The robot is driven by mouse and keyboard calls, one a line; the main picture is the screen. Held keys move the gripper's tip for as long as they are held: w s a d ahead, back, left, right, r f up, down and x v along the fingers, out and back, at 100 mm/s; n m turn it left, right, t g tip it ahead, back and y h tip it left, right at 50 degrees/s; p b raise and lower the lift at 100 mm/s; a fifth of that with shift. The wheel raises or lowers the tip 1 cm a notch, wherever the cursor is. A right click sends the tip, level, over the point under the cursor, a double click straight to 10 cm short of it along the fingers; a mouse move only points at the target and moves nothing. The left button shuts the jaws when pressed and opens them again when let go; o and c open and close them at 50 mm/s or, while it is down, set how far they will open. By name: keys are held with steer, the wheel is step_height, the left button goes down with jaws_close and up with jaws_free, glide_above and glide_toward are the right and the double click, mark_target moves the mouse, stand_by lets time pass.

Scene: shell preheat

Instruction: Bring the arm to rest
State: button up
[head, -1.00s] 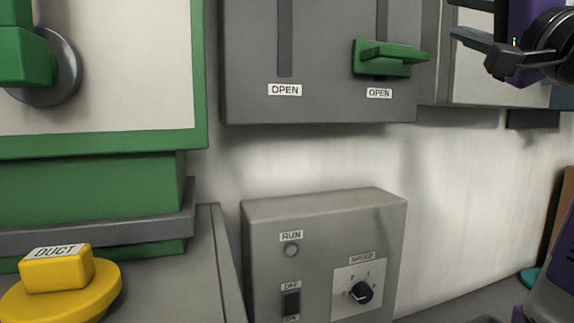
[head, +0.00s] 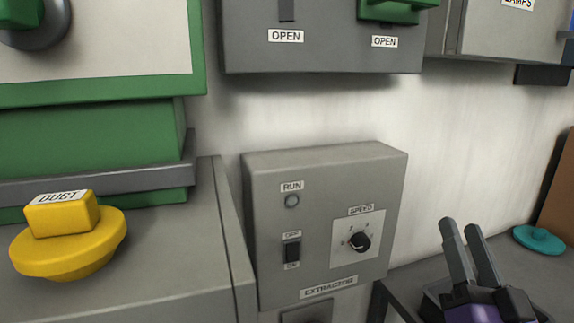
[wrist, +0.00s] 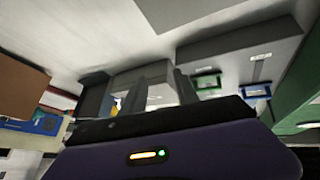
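My gripper (head: 463,232) is at the lower right of the head view, its two dark grey fingers pointing up from a purple body. The fingers stand a little apart with nothing visible between them. In the wrist view the fingers (wrist: 162,85) also stand apart above the purple housing, and they look empty. The gripper is to the right of the extractor control box (head: 325,215), with a visible space between them in the picture. The rest of my arm is out of view.
A yellow DUCT knob (head: 68,235) sits on the left bench. A grey panel with a green lever (head: 395,10) and OPEN labels hangs above the extractor box. A teal disc (head: 538,240) lies at the right, beside a brown panel (head: 559,195).

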steer(key=s+a+f+n+g, duration=0.1)
steer(key=s+a+f+g, duration=0.1)
steer(key=s+f, duration=0.7)
steer(key=s+a+f+n+g+y, duration=0.1)
steer(key=s+a+f+n+g, duration=0.1)
steer(key=s+f, duration=0.7)
steer(key=s+a+f+n+g+y, duration=0.1)
steer(key=s+f+g, duration=0.3)
steer(key=s+f, duration=0.5)
steer(key=s+a+n, duration=0.1)
steer(key=s, duration=0.7)
steer(key=shift+s+g, duration=0.3)
steer(key=shift+s, duration=0.05)
steer(key=shift+a, duration=0.15)
